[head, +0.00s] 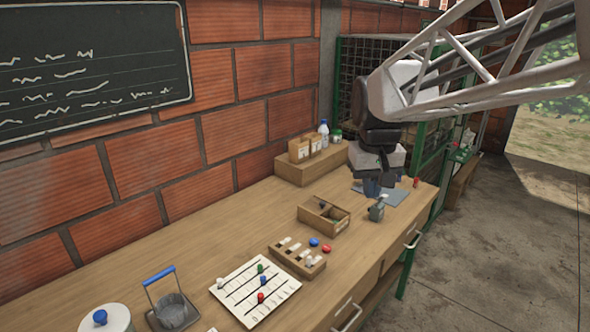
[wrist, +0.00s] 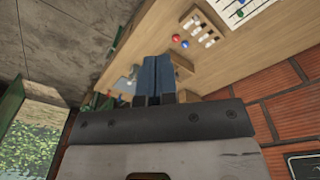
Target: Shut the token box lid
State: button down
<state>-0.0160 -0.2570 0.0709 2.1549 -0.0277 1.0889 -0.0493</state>
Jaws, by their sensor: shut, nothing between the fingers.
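An open wooden box (head: 341,226), which I take to be the token box, stands on the workbench in the head view. Dark things show inside; I cannot clearly make out its lid. In the wrist view part of a wooden box (wrist: 183,66) shows beside the fingers, mostly hidden. My gripper (head: 372,187) is above the bench, behind and to the right of the box, apart from it. Its blue fingers (wrist: 154,75) are together and hold nothing.
A small grey-green metal object (head: 376,212) stands right of the box. A slotted wooden rack (head: 299,262), red (head: 326,248) and blue (head: 314,242) knobs and a white board (head: 255,289) are nearer. Cartons (head: 299,151) stand on a raised block behind. A grey sheet (head: 397,196) lies right.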

jog(key=w+a+f+n+g, duration=0.1)
jog(key=w+f, duration=0.1)
jog(key=w, duration=1.2)
jog(key=w+a+f+g, duration=0.1)
jog(key=w+a, duration=0.1)
jog(key=w, duration=1.2)
jog(key=w+a+f+n+g, duration=0.1)
jog(key=w+f, duration=0.7)
jog(key=w, duration=0.4)
jog(key=w+a+f+g, duration=0.1)
jog(key=w+a+f, duration=0.1)
jog(key=w+f, duration=0.7)
jog(key=w, duration=0.3)
jog(key=shift+a+n+h, duration=0.15)
jog(key=shift+n+h, duration=0.25)
jog(key=shift+f, duration=0.1)
send_over(317, 202)
jog(key=w, duration=0.2)
jog(key=f, duration=0.9)
jog(key=shift+w+a+f, duration=0.1)
jog(key=shift+a+f, duration=0.1)
jog(key=shift+f, duration=0.1)
jog(key=shift+s+d, duration=0.15)
jog(key=shift+s, duration=0.35)
jog(key=shift+s+d, duration=0.15)
jog(key=shift+s, duration=0.35)
jog(key=shift+s+d+f, duration=0.15)
jog(key=shift+s, duration=0.25)
jog(key=shift+s+d+f, duration=0.1)
jog(key=shift+s, duration=0.3)
